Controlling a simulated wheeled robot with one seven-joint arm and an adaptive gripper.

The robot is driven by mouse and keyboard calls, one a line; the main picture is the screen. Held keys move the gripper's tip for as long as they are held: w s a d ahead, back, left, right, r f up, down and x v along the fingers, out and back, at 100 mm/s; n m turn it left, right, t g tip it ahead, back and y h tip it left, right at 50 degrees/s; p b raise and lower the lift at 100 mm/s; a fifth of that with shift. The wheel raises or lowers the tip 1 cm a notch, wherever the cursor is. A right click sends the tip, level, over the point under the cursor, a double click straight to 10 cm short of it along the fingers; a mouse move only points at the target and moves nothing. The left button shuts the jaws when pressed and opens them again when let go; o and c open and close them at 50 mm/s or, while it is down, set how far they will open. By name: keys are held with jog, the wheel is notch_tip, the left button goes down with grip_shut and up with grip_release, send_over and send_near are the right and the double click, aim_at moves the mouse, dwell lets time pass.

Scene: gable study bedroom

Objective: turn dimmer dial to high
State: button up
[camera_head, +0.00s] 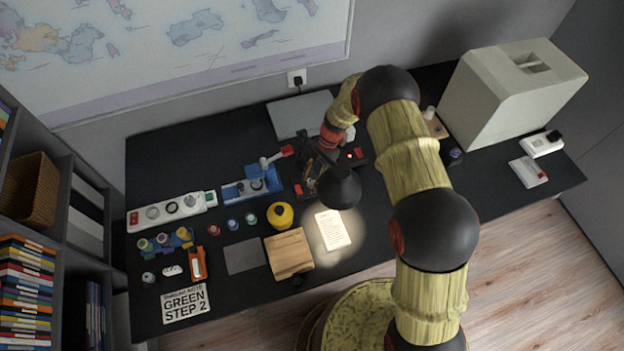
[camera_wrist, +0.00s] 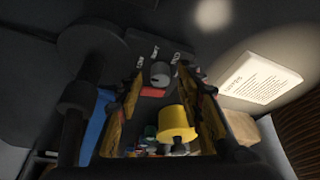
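The dimmer dial (camera_wrist: 159,72) is a small grey round knob on a dark plate with white labels around it, too small to read. It shows in the wrist view, and I cannot tell which label it points to. My gripper (camera_wrist: 161,82) is open, its two fingers spread either side of the view below the dial. The dial appears between the fingertips; I cannot tell if they touch it. In the head view my gripper (camera_head: 318,166) is over the middle of the desk behind the black lamp shade (camera_head: 341,187), and the dial is hidden there.
A lit paper (camera_head: 333,230) lies in front of the lamp. A yellow round container (camera_head: 280,215) and a blue device (camera_head: 252,186) stand left of my gripper. A grey laptop (camera_head: 297,115) lies behind it. A large pale machine (camera_head: 513,92) stands right. The desk's back left is clear.

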jog(key=shift+c, duration=1.3)
grip_shut()
